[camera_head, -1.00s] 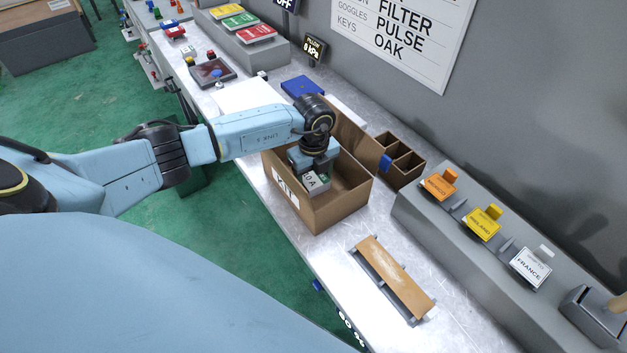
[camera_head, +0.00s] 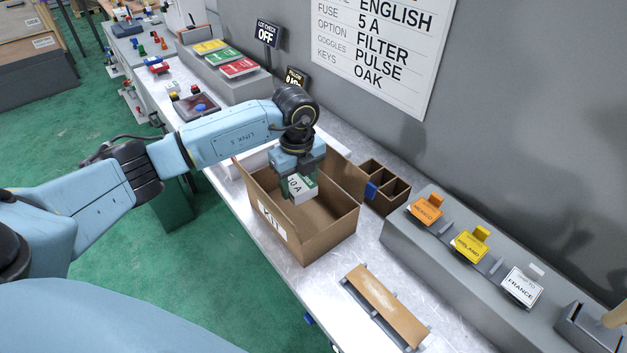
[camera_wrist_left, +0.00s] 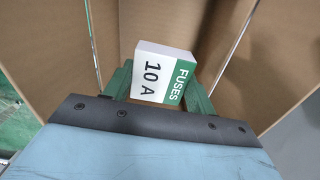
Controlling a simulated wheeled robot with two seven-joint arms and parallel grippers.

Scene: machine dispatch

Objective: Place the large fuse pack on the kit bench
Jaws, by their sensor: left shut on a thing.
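A white and green fuse pack labelled 10 A (camera_head: 299,190) is held in my left gripper (camera_head: 304,175). It also shows in the left wrist view (camera_wrist_left: 163,75), between the green fingers, with the words "10 A" and "FUSES" readable. My left gripper is shut on it, pointing down over the open cardboard box marked KIT (camera_head: 322,242). The pack hangs within the box's opening, and its label shows above the near wall. Cardboard walls surround it in the wrist view. The box stands on the grey metal bench (camera_head: 345,258). My right gripper is not in view.
A brown panel on a grey stand (camera_head: 386,306) lies in front of the box. A divided cardboard organiser (camera_head: 385,190) is behind it. A grey ledge with country tags (camera_head: 440,262) runs at right. The wall sign (camera_head: 385,50) reads "FUSE 5 A".

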